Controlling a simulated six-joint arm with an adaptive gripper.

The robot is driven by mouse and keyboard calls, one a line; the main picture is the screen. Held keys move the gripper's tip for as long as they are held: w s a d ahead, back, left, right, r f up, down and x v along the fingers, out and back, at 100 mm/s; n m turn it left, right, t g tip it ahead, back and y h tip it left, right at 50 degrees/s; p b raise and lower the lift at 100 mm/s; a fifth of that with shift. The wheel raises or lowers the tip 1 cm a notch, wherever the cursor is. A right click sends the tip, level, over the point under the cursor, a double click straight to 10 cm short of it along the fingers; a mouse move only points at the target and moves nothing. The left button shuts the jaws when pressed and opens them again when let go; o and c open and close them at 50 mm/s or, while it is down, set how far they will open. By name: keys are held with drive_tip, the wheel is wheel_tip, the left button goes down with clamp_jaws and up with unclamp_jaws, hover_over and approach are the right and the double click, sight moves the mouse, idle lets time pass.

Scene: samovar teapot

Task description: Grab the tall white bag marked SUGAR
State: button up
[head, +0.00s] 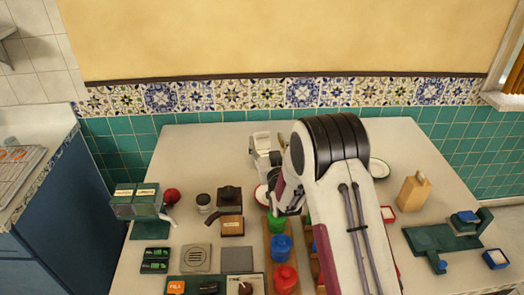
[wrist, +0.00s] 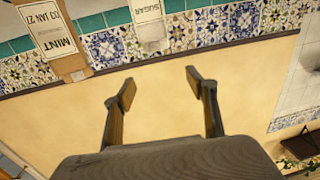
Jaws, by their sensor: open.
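The white bag marked SUGAR (wrist: 150,30) shows at the top of the wrist view, upside down and cut off by the picture edge. My gripper (wrist: 160,83) is open and empty, its two fingers spread and apart from the bag. The bag is beyond the fingertips, against the tiled wall strip in that view. In the head view I cannot pick out the bag for sure; my arm covers part of the table's middle and back. My fingers are not clear there either.
A brown bag labelled MINT (wrist: 60,70) is left of the SUGAR bag in the wrist view. In the head view, green, blue and red jars (head: 281,247) stand beside my arm. A dark grinder (head: 230,211) is to the left and a green stand (head: 440,240) to the right.

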approach(262, 135)
drive_tip(key=shift+a+f, duration=0.2)
drive_tip(key=shift+a, duration=0.05)
drive_tip(key=shift+w, duration=0.2)
drive_tip(key=shift+w+a, duration=0.1)
drive_tip(key=shift+w, duration=1.05)
drive_tip(key=shift+w, duration=0.15)
drive_tip(key=shift+w+f, duration=0.15)
drive_tip(key=shift+w, duration=2.3)
drive_tip(key=c, duration=1.6)
clamp_jaws()
